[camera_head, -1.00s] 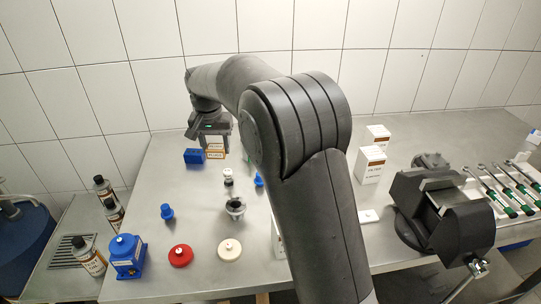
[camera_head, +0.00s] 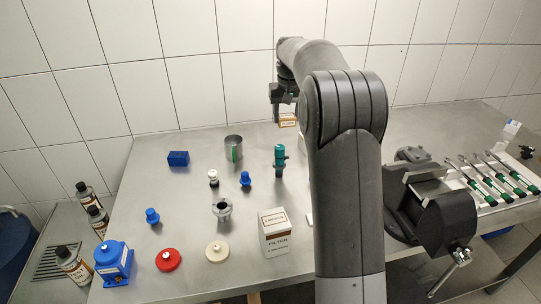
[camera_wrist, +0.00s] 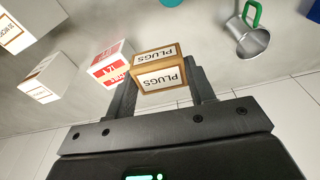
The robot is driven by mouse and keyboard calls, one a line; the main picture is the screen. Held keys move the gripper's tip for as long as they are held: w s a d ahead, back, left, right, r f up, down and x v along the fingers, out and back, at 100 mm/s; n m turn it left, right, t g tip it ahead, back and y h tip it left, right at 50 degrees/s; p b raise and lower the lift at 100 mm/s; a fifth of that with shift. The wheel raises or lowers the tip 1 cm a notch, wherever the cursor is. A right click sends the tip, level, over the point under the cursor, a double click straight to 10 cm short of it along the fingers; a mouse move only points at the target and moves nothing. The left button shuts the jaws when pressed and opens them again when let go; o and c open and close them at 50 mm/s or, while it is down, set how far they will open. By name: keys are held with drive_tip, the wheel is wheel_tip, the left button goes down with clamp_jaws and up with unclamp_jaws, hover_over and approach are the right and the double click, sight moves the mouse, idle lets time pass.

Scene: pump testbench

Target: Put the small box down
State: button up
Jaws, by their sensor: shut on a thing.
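The small box (camera_wrist: 159,68) is brown and white with PLUGS printed on two faces. In the wrist view it sits between the two dark fingers of my gripper (camera_wrist: 160,88), which is shut on it. In the head view the box (camera_head: 288,120) shows just below my gripper (camera_head: 286,108), near the back of the table and left of my arm. Whether its underside touches the table is hard to tell.
In the wrist view a red-and-white box (camera_wrist: 111,65) is close beside the held box, with white boxes (camera_wrist: 45,80) further left. A metal mug (camera_head: 233,148), a blue block (camera_head: 178,158) and a green-and-black part (camera_head: 280,160) stand on the table (camera_head: 200,135).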

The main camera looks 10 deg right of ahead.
drive_tip(key=d, duration=0.6)
hover_over(270, 154)
drive_tip(key=f, duration=1.2)
drive_tip(key=shift+s, duration=0.25)
drive_tip(key=shift+f, duration=2)
drive_tip(key=shift+f, duration=0.15)
drive_tip(key=o, duration=1)
drive_tip(key=shift+c, duration=0.2)
